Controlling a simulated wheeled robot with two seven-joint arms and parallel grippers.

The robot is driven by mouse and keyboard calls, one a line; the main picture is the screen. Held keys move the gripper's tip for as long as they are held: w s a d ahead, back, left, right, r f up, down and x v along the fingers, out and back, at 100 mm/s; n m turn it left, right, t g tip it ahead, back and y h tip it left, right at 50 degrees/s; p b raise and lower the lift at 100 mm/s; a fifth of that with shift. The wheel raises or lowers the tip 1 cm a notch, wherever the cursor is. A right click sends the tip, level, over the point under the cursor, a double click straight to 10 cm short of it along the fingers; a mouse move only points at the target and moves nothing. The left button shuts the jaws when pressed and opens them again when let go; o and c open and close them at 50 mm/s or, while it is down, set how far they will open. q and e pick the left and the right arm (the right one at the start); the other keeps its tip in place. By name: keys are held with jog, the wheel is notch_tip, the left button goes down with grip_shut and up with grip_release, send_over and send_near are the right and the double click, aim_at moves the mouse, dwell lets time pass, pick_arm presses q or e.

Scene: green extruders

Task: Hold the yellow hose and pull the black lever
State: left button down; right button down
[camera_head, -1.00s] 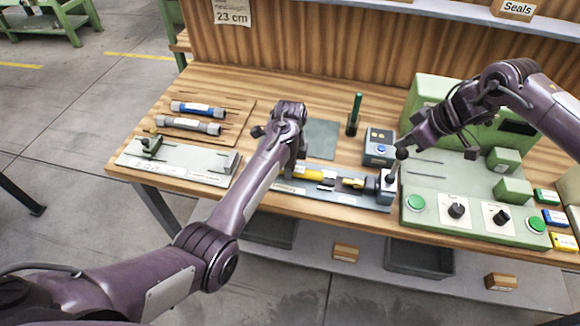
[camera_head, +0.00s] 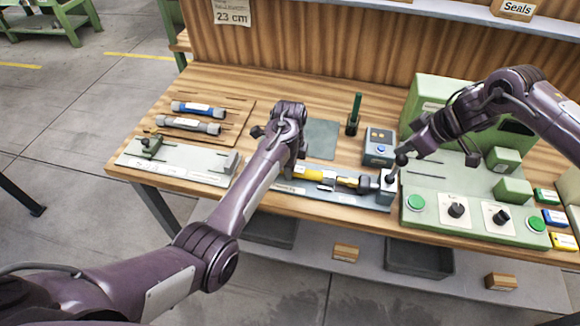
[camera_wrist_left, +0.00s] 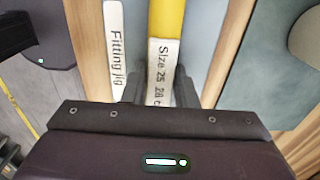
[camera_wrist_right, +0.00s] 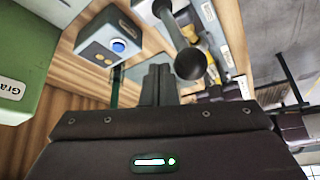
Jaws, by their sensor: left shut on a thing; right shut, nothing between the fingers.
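The yellow hose (camera_head: 312,173) lies along the grey fitting jig (camera_head: 345,198) at the table's front middle. My left gripper (camera_head: 298,163) is shut on it from above. In the left wrist view, the fingers (camera_wrist_left: 158,88) straddle the hose's white-labelled part, with bare yellow hose (camera_wrist_left: 166,18) beyond.
A control box with a blue button (camera_head: 380,147) stands behind the jig. The green machine (camera_head: 470,215) with knobs and green buttons fills the right side. A green-handled tool (camera_head: 355,112) stands behind.

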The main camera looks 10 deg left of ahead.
aim_at(407, 163)
jog(key=shift+s, duration=0.1)
jog(key=shift+s+a+f, duration=0.1)
jog(key=shift+s+f, duration=0.05)
jog(key=shift+s, duration=0.5)
jog(key=shift+s+f, duration=0.1)
jog(key=shift+s, duration=0.05)
jog(key=shift+s+f, duration=0.2)
jog(key=shift+s, duration=0.4)
jog(key=shift+s+f, duration=0.1)
dwell(0.4)
jog(key=shift+s+f, duration=0.2)
jog(key=shift+s, duration=0.15)
jog(key=shift+w+r, duration=1.05)
jog(key=shift+w, duration=0.25)
